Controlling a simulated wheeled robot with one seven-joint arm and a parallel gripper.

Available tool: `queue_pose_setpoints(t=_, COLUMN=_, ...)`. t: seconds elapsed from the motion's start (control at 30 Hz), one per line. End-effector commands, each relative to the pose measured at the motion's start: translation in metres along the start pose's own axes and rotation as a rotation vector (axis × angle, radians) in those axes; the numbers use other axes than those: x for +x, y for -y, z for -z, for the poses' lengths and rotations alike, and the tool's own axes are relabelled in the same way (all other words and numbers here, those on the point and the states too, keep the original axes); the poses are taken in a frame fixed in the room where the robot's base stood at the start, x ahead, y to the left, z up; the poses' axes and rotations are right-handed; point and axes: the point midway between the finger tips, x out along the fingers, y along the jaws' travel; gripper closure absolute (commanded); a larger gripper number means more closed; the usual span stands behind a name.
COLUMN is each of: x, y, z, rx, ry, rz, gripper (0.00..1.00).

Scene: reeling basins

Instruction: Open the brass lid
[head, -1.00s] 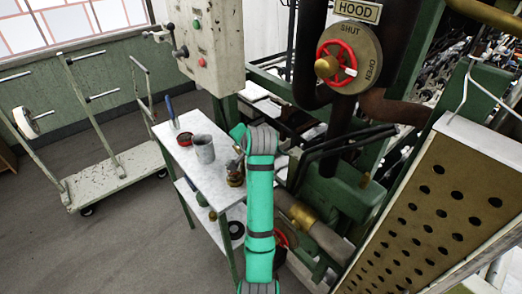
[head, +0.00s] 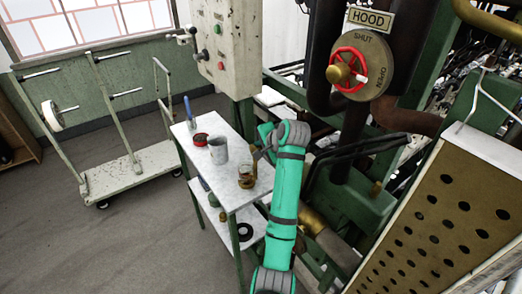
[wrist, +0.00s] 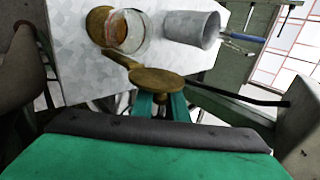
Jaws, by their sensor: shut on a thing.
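A small glass jar with a brass base (head: 246,181) stands on the white table top in the head view. It also shows in the wrist view, as a clear glass rim (wrist: 133,32) beside a round brass part (wrist: 98,25). The brass lid (wrist: 157,80) is off the jar's mouth, tilted to one side, with a brass strap running back to the jar. My gripper (wrist: 161,105) is shut on the lid, its fingers at a small knob behind the disc. In the head view my own arm hides most of the gripper and lid.
A grey metal cup (head: 218,150) stands close to the jar, with a red-rimmed dish (head: 200,139) and blue-handled tools (head: 188,108) farther back. Green machinery and pipes crowd the right. A cart (head: 130,170) stands at left on open floor.

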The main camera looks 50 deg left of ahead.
Motion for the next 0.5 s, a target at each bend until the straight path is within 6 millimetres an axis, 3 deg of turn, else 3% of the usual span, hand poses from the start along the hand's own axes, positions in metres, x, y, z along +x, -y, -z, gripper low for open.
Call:
queue_pose_setpoints(t=0.23, x=0.0013, y=-0.0011, z=-0.0004, rx=0.001, ry=0.001, rz=-0.003, gripper=1.0)
queue_pose_setpoints(t=0.27, x=0.0013, y=-0.0011, z=-0.0004, rx=0.001, ry=0.001, rz=-0.003, gripper=0.84)
queue_pose_setpoints(t=0.33, x=0.0012, y=-0.0011, z=-0.0003, rx=0.001, ry=0.0, rz=-0.002, gripper=0.7)
queue_pose_setpoints(t=0.5, x=0.0005, y=-0.0009, z=0.0003, rx=0.001, ry=-0.001, rz=-0.001, gripper=0.7)
